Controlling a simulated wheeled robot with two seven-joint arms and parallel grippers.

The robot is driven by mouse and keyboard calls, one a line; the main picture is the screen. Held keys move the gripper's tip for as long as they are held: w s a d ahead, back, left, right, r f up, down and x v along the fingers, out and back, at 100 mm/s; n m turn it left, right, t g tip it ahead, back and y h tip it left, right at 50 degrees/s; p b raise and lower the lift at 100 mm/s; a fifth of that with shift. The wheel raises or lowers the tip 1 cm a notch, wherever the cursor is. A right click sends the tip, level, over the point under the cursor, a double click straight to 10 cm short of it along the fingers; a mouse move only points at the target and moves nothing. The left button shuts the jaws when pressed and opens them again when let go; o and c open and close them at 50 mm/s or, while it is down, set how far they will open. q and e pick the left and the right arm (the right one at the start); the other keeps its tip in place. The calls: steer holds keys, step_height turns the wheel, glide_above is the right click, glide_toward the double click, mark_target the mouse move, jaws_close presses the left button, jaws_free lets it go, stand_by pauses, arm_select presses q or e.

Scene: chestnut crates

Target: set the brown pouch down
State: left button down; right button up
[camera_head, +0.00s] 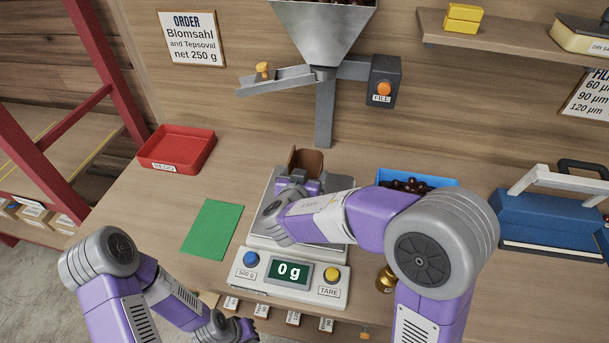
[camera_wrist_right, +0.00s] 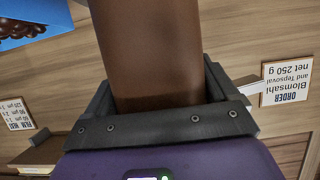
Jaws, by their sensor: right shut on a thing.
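The brown pouch (camera_head: 307,160) is upright over the back part of the scale (camera_head: 255,240), whose display reads 0 g. My right gripper (camera_head: 298,184) is shut on it. In the right wrist view, the pouch (camera_wrist_right: 150,50) fills the space between the dark jaws of the right gripper (camera_wrist_right: 160,105). The pouch's lower part is hidden behind my gripper in the head view, so I cannot tell whether it touches the pan. My left gripper (camera_head: 243,331) is low at the bottom edge, and its jaws are too cut off to read.
A green mat (camera_head: 212,228) and a red tray (camera_head: 178,137) lie left of the scale. A blue crate of chestnuts (camera_head: 440,181) and a blue sealer-like device (camera_head: 545,218) are on the right. A hopper (camera_head: 320,35) with a chute hangs behind. A brass weight (camera_head: 385,283) stands beside the scale.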

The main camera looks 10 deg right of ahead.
steer(key=shift+f, duration=0.15)
steer(key=o, duration=1.3)
steer(key=v, duration=1.2)
steer(key=shift+r, duration=0.25)
